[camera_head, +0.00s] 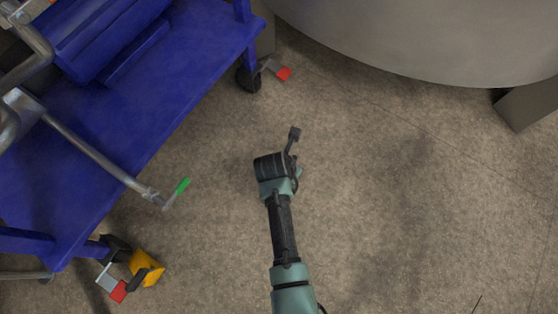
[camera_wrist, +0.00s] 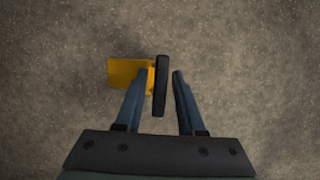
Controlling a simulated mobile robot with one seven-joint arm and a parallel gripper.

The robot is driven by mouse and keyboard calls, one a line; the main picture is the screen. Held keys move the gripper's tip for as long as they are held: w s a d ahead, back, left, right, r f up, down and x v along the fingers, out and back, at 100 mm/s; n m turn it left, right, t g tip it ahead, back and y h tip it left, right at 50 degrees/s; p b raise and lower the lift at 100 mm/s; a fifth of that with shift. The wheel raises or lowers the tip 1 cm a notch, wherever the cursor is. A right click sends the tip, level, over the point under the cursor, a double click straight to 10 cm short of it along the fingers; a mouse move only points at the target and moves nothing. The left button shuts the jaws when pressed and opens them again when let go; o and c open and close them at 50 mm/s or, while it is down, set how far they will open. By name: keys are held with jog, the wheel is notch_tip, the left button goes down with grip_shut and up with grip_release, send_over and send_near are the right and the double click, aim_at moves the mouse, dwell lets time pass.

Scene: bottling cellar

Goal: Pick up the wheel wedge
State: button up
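In the wrist view a yellow wedge (camera_wrist: 125,72) with a black handle bar (camera_wrist: 161,85) lies over bare floor. My gripper (camera_wrist: 161,74) is open, with one finger on each side of the bar and a narrow gap showing on both sides. The left fingertip overlaps the yellow body in the picture. In the head view my fingers are hidden under my wrist, and no wedge shows there. A similar yellow wedge (camera_head: 147,266) with a black handle (camera_head: 137,280) shows at lower left, beside a trolley castor. I cannot tell the height of my fingers above the floor.
A blue trolley (camera_head: 165,85) fills the upper left, with a green-tipped metal lever (camera_head: 178,191) sticking out over the floor. Its far castor (camera_head: 248,79) has a red pedal (camera_head: 283,73). A large grey round vessel (camera_head: 430,40) stands at the top right. The floor at right is clear.

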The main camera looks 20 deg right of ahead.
grip_shut()
jog(key=shift+r, duration=0.15)
